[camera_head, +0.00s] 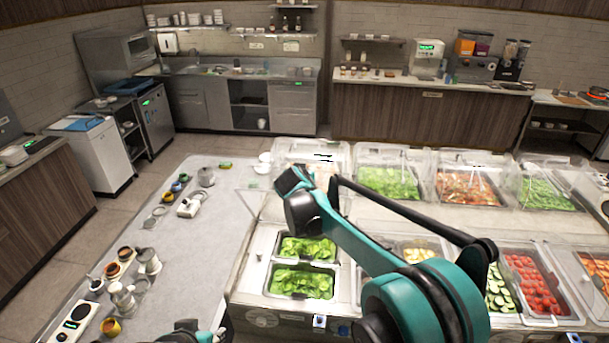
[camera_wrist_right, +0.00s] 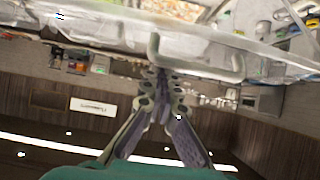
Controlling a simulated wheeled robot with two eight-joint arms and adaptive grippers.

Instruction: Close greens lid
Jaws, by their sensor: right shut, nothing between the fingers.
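Two wells of leafy greens stand uncovered at the near left of the counter, one behind the other: the rear greens (camera_head: 306,247) and the front greens (camera_head: 301,282). A clear raised lid panel (camera_head: 250,203) shows just behind and left of them, partly hidden by my right arm. My right gripper (camera_wrist_right: 160,82) is shut and empty. In the right wrist view its fingertips are close to a clear lid with a bar handle (camera_wrist_right: 196,57); I cannot tell whether they touch. In the head view, its fingers are hidden at the wrist's far end. My left gripper (camera_head: 192,334) is only partly visible at the bottom edge.
Clear covers (camera_head: 390,160) stand over a back row of food wells. Cucumber slices (camera_head: 498,292) and tomatoes (camera_head: 530,285) lie in open wells at right. A grey side table (camera_head: 205,240) at left holds cups and small devices; its middle is clear.

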